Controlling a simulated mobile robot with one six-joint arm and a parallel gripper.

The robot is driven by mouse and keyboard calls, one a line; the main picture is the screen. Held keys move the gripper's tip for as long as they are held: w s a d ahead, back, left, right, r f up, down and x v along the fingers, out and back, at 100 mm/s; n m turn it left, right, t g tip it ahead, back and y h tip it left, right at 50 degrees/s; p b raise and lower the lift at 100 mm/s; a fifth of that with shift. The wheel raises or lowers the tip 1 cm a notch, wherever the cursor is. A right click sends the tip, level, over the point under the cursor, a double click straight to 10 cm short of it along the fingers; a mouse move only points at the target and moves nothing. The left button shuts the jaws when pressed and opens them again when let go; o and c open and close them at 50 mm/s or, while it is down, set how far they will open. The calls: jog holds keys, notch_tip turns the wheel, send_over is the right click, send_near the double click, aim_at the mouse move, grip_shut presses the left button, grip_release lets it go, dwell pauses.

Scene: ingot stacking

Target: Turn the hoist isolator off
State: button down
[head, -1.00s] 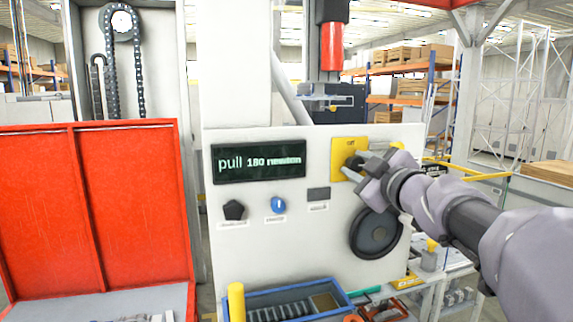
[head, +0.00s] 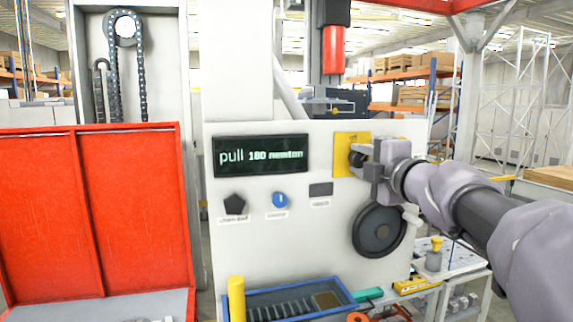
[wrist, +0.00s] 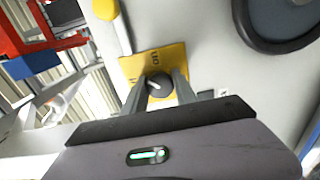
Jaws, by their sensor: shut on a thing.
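The hoist isolator is a dark rotary knob (wrist: 158,85) on a yellow plate (head: 344,142) at the upper right of the white panel. In the head view the knob is partly covered by my gripper. My gripper (head: 364,157) reaches in from the right. In the wrist view its two fingers (wrist: 162,92) stand on either side of the knob and are shut on it. A light mark shows on the knob's face, tilted in the wrist view. The plate's lettering is partly visible, too small to read surely.
The white panel (head: 300,240) also carries a display (head: 261,155) reading "pull 180 newton", a black pentagonal knob (head: 235,205), a blue knob (head: 280,200) and a dark handwheel (head: 379,230) just below my gripper. A blue tray (head: 290,290) lies below.

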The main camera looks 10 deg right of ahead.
jog(key=n+b, duration=0.2)
jog(key=n, duration=0.2)
jog(key=shift+f+n, duration=0.1)
jog(key=shift+n, duration=0.2)
jog(key=shift+n+b, duration=0.8)
jog(key=shift+n, duration=1.3)
jog(key=c, duration=1)
grip_release()
